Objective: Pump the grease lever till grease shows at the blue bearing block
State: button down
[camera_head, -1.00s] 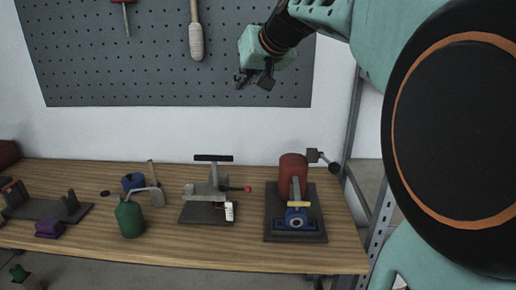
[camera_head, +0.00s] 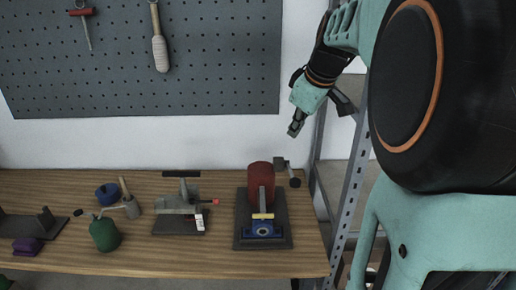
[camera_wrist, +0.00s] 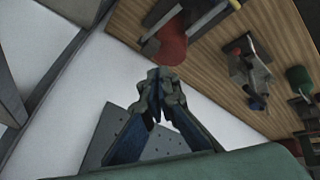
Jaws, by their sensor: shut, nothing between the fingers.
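The grease pump is a red cylinder (camera_head: 260,184) on a dark base plate (camera_head: 243,222) at the right end of the bench. Its lever (camera_head: 287,170) sticks out to the right of the cylinder and ends in a dark knob (camera_head: 295,182). The blue bearing block (camera_head: 263,229) sits at the front of the plate, with a yellow bar behind it; I cannot make out any grease on it. My gripper (camera_head: 294,131) is in the air above and slightly right of the pump, apart from it. In the wrist view its fingers (camera_wrist: 160,75) are closed together and empty; the red cylinder (camera_wrist: 168,40) shows beyond.
A clamp device (camera_head: 180,207) stands left of the pump. Farther left are a green oil can (camera_head: 104,234), a blue round part (camera_head: 107,194) and a purple block (camera_head: 27,246). A metal shelf post (camera_head: 350,190) rises right of the bench. A pegboard (camera_head: 200,60) hangs behind.

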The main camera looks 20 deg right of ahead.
jog(key=shift+s+d+f, duration=0.1)
jog(key=shift+s+d, duration=0.1)
jog(key=shift+f, duration=0.1)
jog(key=f+b, duration=0.1)
jog(key=f, duration=0.1)
jog(key=s+f+b, duration=0.1)
jog(key=f+b, duration=0.3)
jog(key=shift+s+a+f, duration=0.1)
jog(key=shift+s+a, duration=0.15)
jog(key=shift+s, duration=0.15)
jog(key=shift+s+a+f+b, duration=0.1)
jog(key=shift+s+f+b, duration=0.1)
jog(key=shift+f+b, duration=0.35)
jog(key=shift+s+f+b, duration=0.2)
jog(key=shift+f+b, duration=0.25)
jog(key=shift+b, duration=0.2)
dwell(0.3)
jog(key=shift+s+f+b, duration=0.1)
jog(key=shift+f+b, duration=0.3)
jog(key=shift+b, duration=0.05)
